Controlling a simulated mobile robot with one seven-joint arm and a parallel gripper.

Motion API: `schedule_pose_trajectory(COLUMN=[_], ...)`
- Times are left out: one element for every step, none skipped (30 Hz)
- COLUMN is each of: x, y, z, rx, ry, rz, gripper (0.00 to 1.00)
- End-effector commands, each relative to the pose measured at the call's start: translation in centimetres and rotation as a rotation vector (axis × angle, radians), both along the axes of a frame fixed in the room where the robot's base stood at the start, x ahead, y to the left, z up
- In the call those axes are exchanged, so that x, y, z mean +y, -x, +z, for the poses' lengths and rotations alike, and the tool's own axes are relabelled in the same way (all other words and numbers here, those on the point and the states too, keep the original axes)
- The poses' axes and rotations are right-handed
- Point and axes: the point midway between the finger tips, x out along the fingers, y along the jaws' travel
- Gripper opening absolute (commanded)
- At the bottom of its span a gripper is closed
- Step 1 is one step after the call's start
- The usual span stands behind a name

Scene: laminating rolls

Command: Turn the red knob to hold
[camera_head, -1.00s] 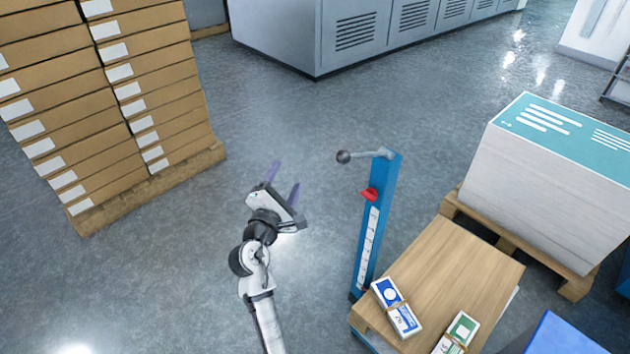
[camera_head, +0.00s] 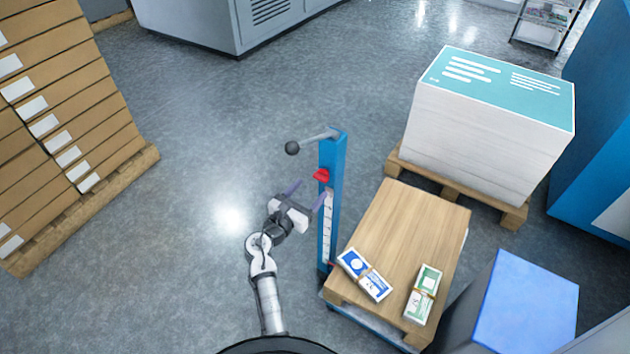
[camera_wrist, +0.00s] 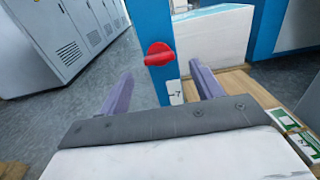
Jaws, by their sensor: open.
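The red knob (camera_head: 321,175) sits on the side of a blue post (camera_head: 334,205), above a white scale strip (camera_head: 328,228). In the wrist view the red knob (camera_wrist: 159,54) is ahead of and above the gap between my fingers, and looks roughly level with a slight tilt. My gripper (camera_head: 309,190) is open and empty, to the left of the post and a little below the knob. In the wrist view its two purple fingers (camera_wrist: 160,92) stand wide apart, with the post between and beyond them. Any marking for hold is too small to read.
A lever with a dark ball (camera_head: 292,148) sticks out left from the post's top. A wooden platform (camera_head: 415,225) with two banded bundles stands right of the post. A paper stack (camera_head: 490,115) on a pallet is behind. Boxes (camera_head: 75,110) stand left; floor between is clear.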

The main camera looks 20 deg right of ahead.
Motion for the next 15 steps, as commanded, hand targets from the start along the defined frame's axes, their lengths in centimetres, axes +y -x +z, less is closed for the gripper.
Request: schedule_pose_trajectory(x=[-0.8, -1.2, -1.7, -2.0, -2.3, -2.6, -2.8, -2.9, -3.1, -3.2, -3.3, -3.3, -3.3, -3.3, -3.3], y=[-0.6, -0.9, -1.3, -1.5, -1.8, -2.0, -2.1, -2.3, -2.4, -2.5, -2.6, -2.6, -2.6, -2.7, -2.7], z=[0.2, 0.2, 0.2, 0.2, 0.1, 0.1, 0.1, 0.1, 0.1, 0.1, 0.1, 0.0, 0.0, 0.0, 0.0], rx=[-0.001, -0.001, -0.002, -0.001, -0.001, -0.001, -0.001, -0.001, -0.001, -0.001, -0.001, -0.001, -0.001, -0.001, -0.001], ry=[0.000, -0.001, -0.001, -0.001, -0.001, -0.001, -0.001, -0.001, -0.001, -0.001, -0.001, -0.001, -0.001, -0.001, -0.001], rz=[-0.002, -0.002, -0.002, -0.001, -0.001, -0.001, -0.001, -0.001, 0.000, 0.001, 0.001, 0.002, 0.002, 0.002, 0.002], gripper=[0.65, 0.65, 0.65, 0.65, 0.65, 0.65, 0.65, 0.65, 0.65, 0.65, 0.65, 0.65, 0.65, 0.65, 0.65])
